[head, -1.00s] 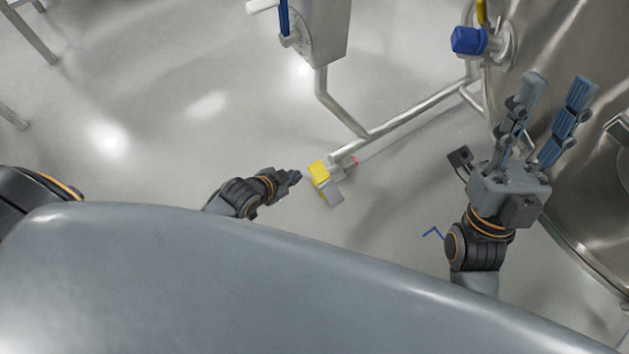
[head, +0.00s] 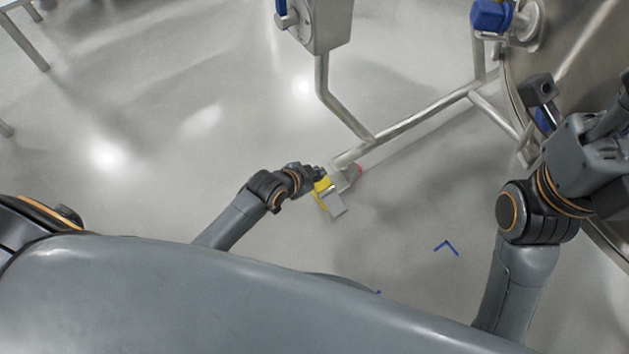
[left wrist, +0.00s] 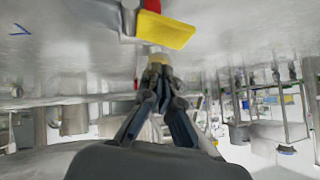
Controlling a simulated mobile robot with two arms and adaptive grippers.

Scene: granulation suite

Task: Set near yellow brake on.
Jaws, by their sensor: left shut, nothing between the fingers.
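The near yellow brake (head: 321,187) is a small yellow pedal on the caster at the end of a steel frame leg, low over the floor. In the left wrist view the yellow pedal (left wrist: 165,30) shows whole, flat and tilted, just beyond the fingertips. My left gripper (head: 316,173) is shut and empty, its tips right at the pedal; I cannot tell whether they touch. Its closed fingers (left wrist: 158,75) also show in the left wrist view. My right gripper (head: 600,125) is at the right edge, beside the steel vessel, its fingers partly cut off.
The steel frame tube (head: 420,118) runs up right from the caster. A red part (head: 357,171) sits at the caster's far side. A steel box (head: 325,25) on a bent post stands behind. A blue valve (head: 491,15) is by the vessel (head: 565,60).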

